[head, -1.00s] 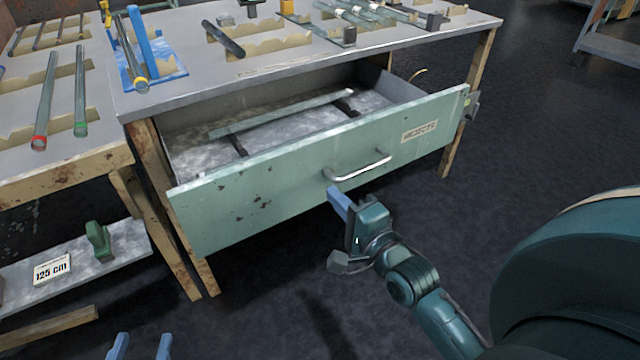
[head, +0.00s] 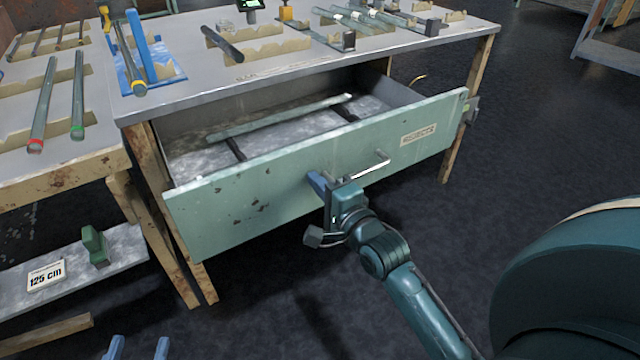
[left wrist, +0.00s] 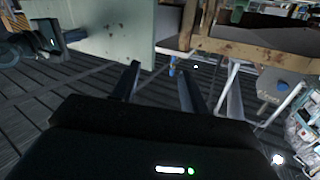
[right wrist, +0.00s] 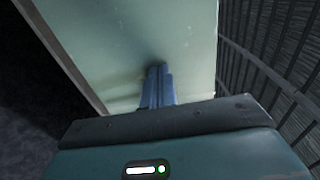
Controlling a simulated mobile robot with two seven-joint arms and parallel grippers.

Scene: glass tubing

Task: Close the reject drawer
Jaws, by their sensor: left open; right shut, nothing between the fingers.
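The reject drawer (head: 235,209) is a pale green, scuffed drawer under the grey bench, pulled well out. Its front bears a "REJECTS" label (head: 418,134) and a metal bar handle (head: 372,167). My right gripper (head: 316,181) is shut and empty, its blue fingertips at the drawer front by the left end of the handle. In the right wrist view the shut fingers (right wrist: 158,85) point at the green panel and appear to touch it. My left gripper (head: 139,347) is open and empty, low in front of the benches; the left wrist view shows its parted fingers (left wrist: 158,85).
A green glass tube (head: 280,117) lies across dark supports inside the drawer. Tubes and wooden holders stand on the bench top (head: 200,88). A low shelf at left holds a "125 cm" sign (head: 46,274). The dark floor (head: 540,130) right of the bench is clear.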

